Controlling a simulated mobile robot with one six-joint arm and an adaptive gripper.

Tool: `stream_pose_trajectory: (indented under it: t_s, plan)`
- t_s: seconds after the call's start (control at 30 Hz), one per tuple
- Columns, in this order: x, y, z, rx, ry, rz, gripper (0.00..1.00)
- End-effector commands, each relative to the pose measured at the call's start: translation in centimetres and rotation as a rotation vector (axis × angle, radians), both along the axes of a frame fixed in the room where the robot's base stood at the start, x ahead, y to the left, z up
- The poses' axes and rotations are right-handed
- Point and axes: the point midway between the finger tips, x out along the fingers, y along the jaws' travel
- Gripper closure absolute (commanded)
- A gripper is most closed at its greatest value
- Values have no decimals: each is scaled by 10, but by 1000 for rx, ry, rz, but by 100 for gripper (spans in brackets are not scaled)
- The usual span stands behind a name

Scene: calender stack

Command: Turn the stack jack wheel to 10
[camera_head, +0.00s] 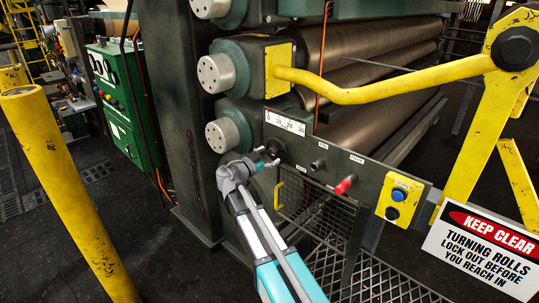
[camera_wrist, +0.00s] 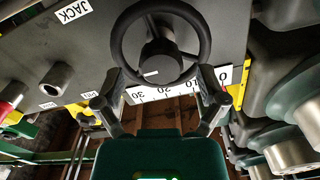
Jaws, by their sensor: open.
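The jack wheel (camera_wrist: 160,45) is a dark round handwheel below the JACK label (camera_wrist: 74,11). Its hub carries a white mark (camera_wrist: 150,73). In the head view the wheel (camera_head: 275,147) is small and partly hidden by my gripper (camera_head: 266,158). A white scale plate (camera_head: 285,122) above it is numbered 0 to 30, with a red mark near the 0 end. The scale appears upside down in the wrist view (camera_wrist: 152,95). My gripper (camera_wrist: 160,78) is open, one finger at each side of the wheel's near rim. I cannot tell whether they touch it.
Right of the wheel on the panel are a dark knob (camera_head: 317,165), a red knob (camera_head: 345,185) and a yellow button box (camera_head: 399,198). A yellow rail (camera_head: 400,92) crosses above. Large rolls (camera_head: 365,45) lie behind. A mesh guard (camera_head: 325,222) hangs below.

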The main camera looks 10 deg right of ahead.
Motion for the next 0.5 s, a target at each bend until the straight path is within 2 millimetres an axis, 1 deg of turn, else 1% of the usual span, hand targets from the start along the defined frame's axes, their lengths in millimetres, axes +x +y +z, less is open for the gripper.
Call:
stream_pose_trajectory:
  t_s: [0.1, 0.2, 0.5]
  plan:
    - [6, -8, 0, 0, 0, -1, 9]
    - [8, -12, 0, 0, 0, 0, 9]
    - [9, -13, 0, 0, 0, 0, 9]
